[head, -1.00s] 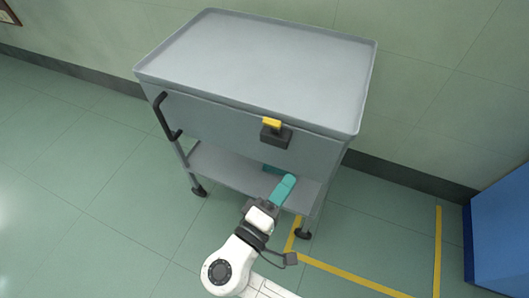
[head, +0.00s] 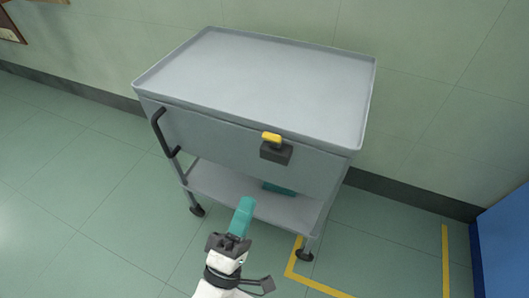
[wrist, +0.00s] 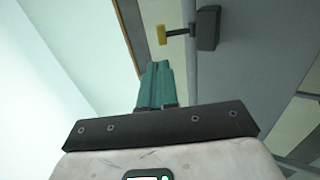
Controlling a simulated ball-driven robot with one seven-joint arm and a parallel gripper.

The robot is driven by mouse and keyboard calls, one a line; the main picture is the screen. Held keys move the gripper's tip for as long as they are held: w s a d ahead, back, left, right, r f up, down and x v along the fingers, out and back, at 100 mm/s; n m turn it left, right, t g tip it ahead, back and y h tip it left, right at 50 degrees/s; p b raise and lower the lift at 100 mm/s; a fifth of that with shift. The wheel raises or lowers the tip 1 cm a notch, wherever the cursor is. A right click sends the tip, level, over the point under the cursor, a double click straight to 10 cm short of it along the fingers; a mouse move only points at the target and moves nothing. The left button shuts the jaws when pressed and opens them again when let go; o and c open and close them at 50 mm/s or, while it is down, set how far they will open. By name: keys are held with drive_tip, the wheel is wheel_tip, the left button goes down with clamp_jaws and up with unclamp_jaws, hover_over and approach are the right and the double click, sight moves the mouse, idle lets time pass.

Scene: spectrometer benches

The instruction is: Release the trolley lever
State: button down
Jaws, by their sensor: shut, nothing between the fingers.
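The grey trolley (head: 240,132) stands against the wall in the head view, with a flat, empty top tray. Its lever is a yellow handle (head: 271,137) on a dark block (head: 276,153) on the front panel. The yellow handle also shows in the wrist view (wrist: 161,34), at the end of a dark stem from its block (wrist: 208,28). My gripper (head: 247,203) has teal fingers, is shut and empty, and is apart from the lever, below and to its left in the head view. In the wrist view the fingertips (wrist: 155,66) point up toward the handle with a gap between.
A black push handle (head: 162,133) is on the trolley's left end. Yellow floor tape (head: 318,285) runs at the right, beside a blue cabinet (head: 503,240). The floor at left is clear.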

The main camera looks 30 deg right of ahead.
sight(270, 140)
drive_tip(key=p+x, duration=0.1)
drive_tip(key=x, duration=1)
drive_tip(key=shift+d+r+p, duration=0.1)
drive_tip(key=shift+r+p, duration=0.1)
drive_tip(key=shift+p, duration=0.15)
